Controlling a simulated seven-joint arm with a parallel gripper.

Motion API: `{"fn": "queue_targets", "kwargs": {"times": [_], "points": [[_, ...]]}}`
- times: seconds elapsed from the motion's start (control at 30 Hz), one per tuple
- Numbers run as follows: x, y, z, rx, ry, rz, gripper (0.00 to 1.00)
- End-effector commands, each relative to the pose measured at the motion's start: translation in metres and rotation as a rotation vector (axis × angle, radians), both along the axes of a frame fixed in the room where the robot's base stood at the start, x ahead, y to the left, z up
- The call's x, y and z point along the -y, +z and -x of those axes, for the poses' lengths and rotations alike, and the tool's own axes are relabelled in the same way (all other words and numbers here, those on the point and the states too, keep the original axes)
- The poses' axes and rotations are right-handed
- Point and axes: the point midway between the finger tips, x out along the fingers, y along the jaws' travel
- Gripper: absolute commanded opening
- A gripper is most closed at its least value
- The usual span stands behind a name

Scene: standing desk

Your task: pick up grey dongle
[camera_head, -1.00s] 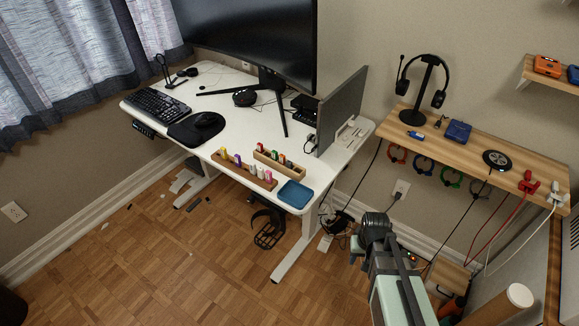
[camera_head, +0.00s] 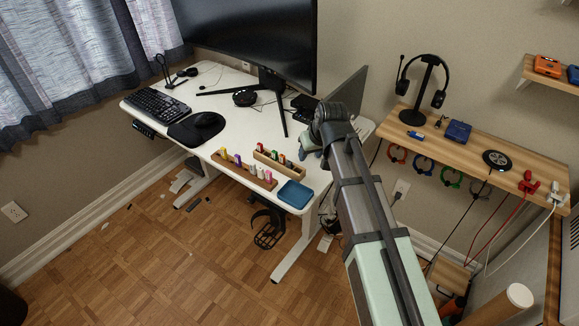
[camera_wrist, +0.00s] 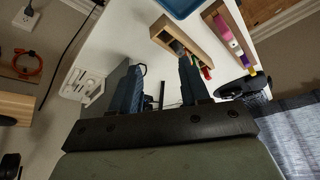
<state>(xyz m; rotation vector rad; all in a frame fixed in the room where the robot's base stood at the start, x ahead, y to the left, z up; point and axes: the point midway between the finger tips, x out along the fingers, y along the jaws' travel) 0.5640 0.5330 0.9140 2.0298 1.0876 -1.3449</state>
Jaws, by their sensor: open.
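In the head view my gripper (camera_head: 308,143) is over the desk's right part, to the right of both holders and apart from the dongle. My wrist partly hides it there.
A second wooden holder (camera_head: 297,174) with several coloured sticks stands behind the first. A blue tray (camera_head: 295,194) is at the desk's front right corner. A monitor panel (camera_head: 349,92) stands close behind my wrist. A keyboard and mouse pad (camera_head: 187,134) are at left.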

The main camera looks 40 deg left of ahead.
Motion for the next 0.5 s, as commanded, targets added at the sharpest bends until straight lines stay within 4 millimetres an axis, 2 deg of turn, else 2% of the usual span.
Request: {"fn": "queue_targets", "kwargs": {"times": [0.03,0.1,0.23,0.5], "points": [[-0.008,0.015,-0.007,0.014,0.027,-0.008,0.46],[-0.02,0.032,-0.014,0.031,0.091,-0.012,0.46],[-0.031,0.032,-0.016,0.044,0.244,0.011,0.46],[-0.03,0.029,-0.006,0.103,0.518,0.057,0.46]]}}
